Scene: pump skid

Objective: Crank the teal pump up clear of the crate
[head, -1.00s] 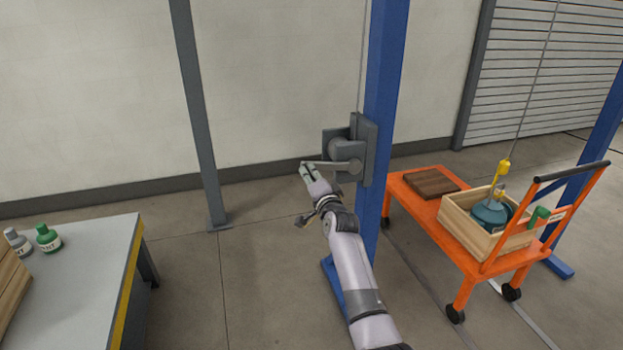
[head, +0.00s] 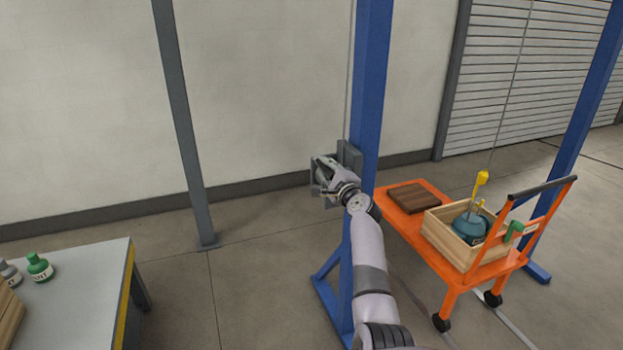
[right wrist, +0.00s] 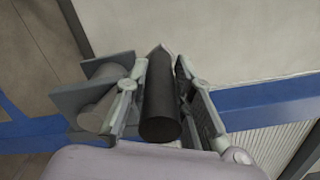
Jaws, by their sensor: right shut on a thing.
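The teal pump (head: 470,228) sits inside the wooden crate (head: 447,248), its lower part hidden by the crate walls. A yellow hook (head: 480,180) hangs on a thin cable above it. The grey winch (head: 350,158) is mounted on the blue post, partly hidden behind my right gripper (head: 326,174). In the right wrist view my right gripper (right wrist: 163,80) is shut on the dark round crank handle (right wrist: 161,108), which lies between its two fingers. The winch drum (right wrist: 98,108) shows to the left of the fingers. My left gripper is not in view.
The crate stands on an orange cart (head: 420,225) with a brown board (head: 414,197) beside it. A blue post (head: 369,100) carries the winch. A grey table (head: 85,300) with bottles stands at the left. The floor between table and post is clear.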

